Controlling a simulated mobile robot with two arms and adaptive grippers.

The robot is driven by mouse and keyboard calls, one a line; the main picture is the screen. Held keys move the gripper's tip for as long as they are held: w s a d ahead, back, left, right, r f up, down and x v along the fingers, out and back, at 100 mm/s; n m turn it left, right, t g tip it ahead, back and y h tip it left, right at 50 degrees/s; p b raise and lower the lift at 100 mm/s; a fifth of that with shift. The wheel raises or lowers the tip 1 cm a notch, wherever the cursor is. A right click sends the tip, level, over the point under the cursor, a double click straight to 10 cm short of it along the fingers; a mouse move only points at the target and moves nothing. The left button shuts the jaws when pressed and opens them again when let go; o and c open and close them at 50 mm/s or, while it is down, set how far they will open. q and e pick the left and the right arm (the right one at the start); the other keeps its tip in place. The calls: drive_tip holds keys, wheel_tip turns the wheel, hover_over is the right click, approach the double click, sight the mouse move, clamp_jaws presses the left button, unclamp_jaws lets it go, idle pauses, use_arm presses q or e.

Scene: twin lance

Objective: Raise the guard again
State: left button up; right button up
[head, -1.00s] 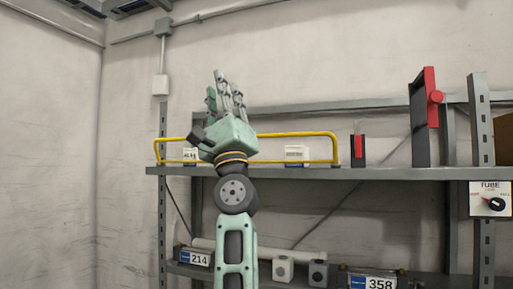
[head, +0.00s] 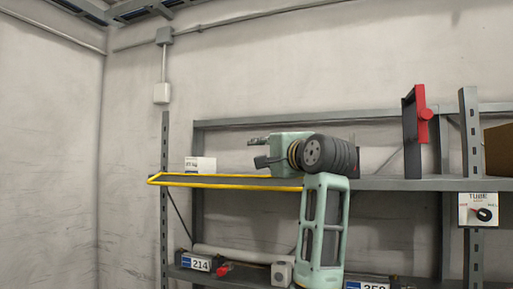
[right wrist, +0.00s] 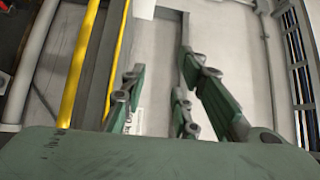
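The guard is a yellow bar frame (head: 225,186) at the front edge of the upper shelf. It lies nearly flat at shelf height, and its right end is hidden behind my arm. Its yellow bar also shows at the left of the right wrist view (right wrist: 77,65). My right gripper (head: 262,150) is above the shelf, just over the guard's right part, pointing left. In the right wrist view its fingers (right wrist: 160,80) are spread with nothing between them. The yellow bar is beside the fingers, apart from them. My left gripper is not in view.
A white box (head: 200,164) stands on the upper shelf (head: 395,184). A dark bracket with a red handle (head: 420,115) stands at the right. Labelled units, one marked 214 (head: 197,263), sit on the lower shelf.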

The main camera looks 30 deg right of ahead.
drive_tip(key=w+p, duration=0.1)
drive_tip(key=w, duration=0.2)
drive_tip(key=w+p, duration=0.1)
drive_tip(key=w, duration=0.1)
drive_tip(key=shift+d+r+p, duration=0.25)
drive_tip(key=shift+r+p, duration=0.05)
drive_tip(key=shift+p, duration=0.05)
drive_tip(key=shift+w, duration=0.1)
drive_tip(key=shift+w+f, duration=0.1)
drive_tip(key=shift+f, duration=0.05)
drive_tip(key=shift+d, duration=0.1)
drive_tip(key=shift+c, duration=0.8)
clamp_jaws()
